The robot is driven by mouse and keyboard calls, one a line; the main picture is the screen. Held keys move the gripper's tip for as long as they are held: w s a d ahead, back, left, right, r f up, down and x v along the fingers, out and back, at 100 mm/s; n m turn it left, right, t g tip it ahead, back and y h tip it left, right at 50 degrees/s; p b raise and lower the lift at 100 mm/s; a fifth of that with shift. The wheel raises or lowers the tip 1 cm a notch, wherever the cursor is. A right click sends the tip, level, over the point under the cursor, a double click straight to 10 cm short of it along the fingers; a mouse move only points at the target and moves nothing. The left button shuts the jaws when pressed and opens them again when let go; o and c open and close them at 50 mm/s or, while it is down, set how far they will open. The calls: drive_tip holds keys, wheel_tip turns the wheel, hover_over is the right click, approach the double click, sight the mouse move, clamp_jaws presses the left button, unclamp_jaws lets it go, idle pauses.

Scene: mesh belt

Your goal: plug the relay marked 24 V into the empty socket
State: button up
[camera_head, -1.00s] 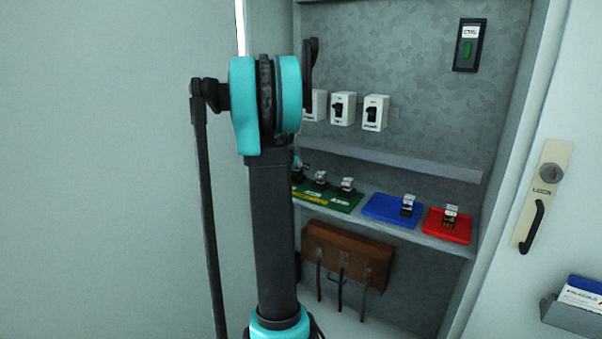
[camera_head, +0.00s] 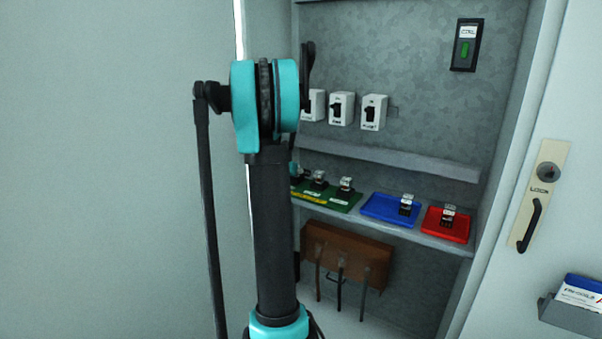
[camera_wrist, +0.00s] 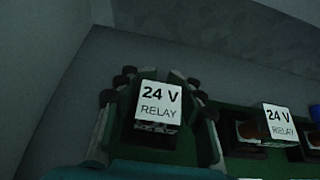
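A relay with a white label reading 24 V (camera_wrist: 158,106) stands on the green tray (camera_head: 343,204) at its left end. In the wrist view my gripper (camera_wrist: 160,115) is open around this relay, one finger on each side, with small dark gaps between. Whether either finger touches it is unclear. A second relay (camera_wrist: 280,122) beside it on the right has a similar label, which seems to begin with 24. In the head view my arm partly hides the left end of the green tray. I cannot make out the empty socket in either view.
A blue tray (camera_head: 378,207) and a red tray (camera_head: 436,226) on the same shelf each hold one relay. White switch boxes (camera_head: 374,112) hang above, over a grey ledge (camera_head: 420,166). A brown block (camera_head: 330,243) with cables is below. The cabinet's right wall stands close to the red tray.

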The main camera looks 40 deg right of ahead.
drive_tip(key=shift+a+f, duration=0.1)
drive_tip(key=shift+a, duration=0.15)
drive_tip(key=shift+a+r, duration=0.15)
drive_tip(key=shift+r, duration=0.05)
drive_tip(key=v, duration=1.1)
drive_tip(key=shift+a+r, duration=0.2)
drive_tip(key=shift+r, duration=0.15)
drive_tip(key=s+a+f+m+y, duration=0.3)
drive_tip(key=s+a+f+m, duration=0.4)
drive_tip(key=a, duration=0.4)
drive_tip(key=s+a+f+m+y, duration=0.4)
drive_tip(key=s+a+f+m, duration=0.3)
drive_tip(key=a, duration=0.4)
drive_tip(key=s+a+f+m+y, duration=0.4)
drive_tip(key=s+a+f+m, duration=0.4)
drive_tip(key=s+a, duration=0.2)
drive_tip(key=shift+s+a+m+g, duration=0.2)
drive_tip(key=shift+a+m+g, duration=0.1)
drive_tip(key=shift+a, duration=0.5)
drive_tip(key=shift+c, duration=0.5)
